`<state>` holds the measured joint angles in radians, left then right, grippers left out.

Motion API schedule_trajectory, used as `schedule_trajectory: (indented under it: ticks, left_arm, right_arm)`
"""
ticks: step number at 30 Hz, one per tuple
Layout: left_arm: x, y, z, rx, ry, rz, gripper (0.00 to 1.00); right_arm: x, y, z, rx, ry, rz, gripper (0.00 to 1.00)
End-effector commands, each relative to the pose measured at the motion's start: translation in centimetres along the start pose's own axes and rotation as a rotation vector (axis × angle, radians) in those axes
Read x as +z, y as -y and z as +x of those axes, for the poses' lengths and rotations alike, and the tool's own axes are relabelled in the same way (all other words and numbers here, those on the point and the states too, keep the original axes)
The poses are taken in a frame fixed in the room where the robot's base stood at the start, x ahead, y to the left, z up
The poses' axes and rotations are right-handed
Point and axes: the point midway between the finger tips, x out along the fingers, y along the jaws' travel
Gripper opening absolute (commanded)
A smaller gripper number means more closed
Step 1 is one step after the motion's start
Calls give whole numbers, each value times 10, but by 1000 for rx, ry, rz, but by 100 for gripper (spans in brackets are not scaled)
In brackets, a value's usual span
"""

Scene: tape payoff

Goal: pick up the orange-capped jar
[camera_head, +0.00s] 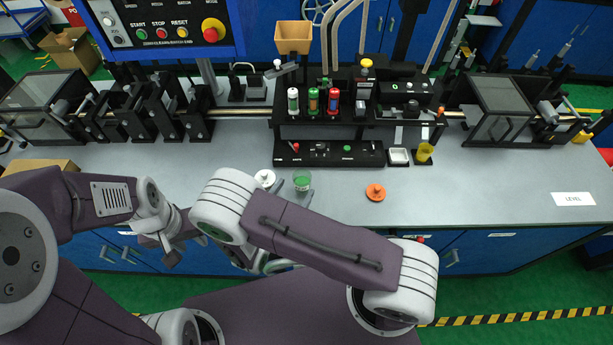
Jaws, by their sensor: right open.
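A round orange piece with a raised middle (375,192) stands on the grey bench, right of centre; I cannot tell how much jar is under it. A clear jar with green in it (302,181) stands to its left, and a round white piece (265,178) is left of that. My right gripper (294,191) is open; its grey fingers show close by the green jar, left of the orange piece, and the rest is hidden behind my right arm. My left gripper (168,258) hangs by the bench's front edge at the left; its jaws are unclear.
A black rack (330,155) with several coloured bottles stands behind. The bench (480,195) is clear right of the orange piece, up to a LEVEL label (573,199).

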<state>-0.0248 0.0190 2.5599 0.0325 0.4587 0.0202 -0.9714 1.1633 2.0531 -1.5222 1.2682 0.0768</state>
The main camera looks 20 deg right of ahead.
Motion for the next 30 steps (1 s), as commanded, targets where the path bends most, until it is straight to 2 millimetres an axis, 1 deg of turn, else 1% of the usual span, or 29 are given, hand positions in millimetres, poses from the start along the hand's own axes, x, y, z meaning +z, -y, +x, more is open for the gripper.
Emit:
schedule_trajectory:
  ticks: [2,3,9,15,19,21,23,25,30]
  left_arm:
    - [0,0,-1,0,0,0,36]
    - [0,0,-2,0,0,0,36]
    - [-1,0,-10,0,0,0,36]
    - [-1,0,-13,0,0,0,36]
    - [-2,0,-24,0,0,0,36]
    - [-2,0,-24,0,0,0,36]
    - [-3,0,-25,0,0,0,36]
    - [-3,0,-25,0,0,0,36]
    - [-2,0,-24,0,0,0,36]
  right_arm:
    - [0,-1,0,3,1,-1,77]
    - [1,0,4,1,1,-1,77]
    - [2,1,34,-2,-1,1,77]
    - [2,1,44,-2,-2,1,77]
    - [4,4,68,-7,-2,2,77]
    - [2,4,80,-6,-2,3,77]
    - [2,3,87,-5,-2,3,77]
    - [1,2,91,-2,-1,2,77]
    - [0,2,91,-1,-2,2,77]
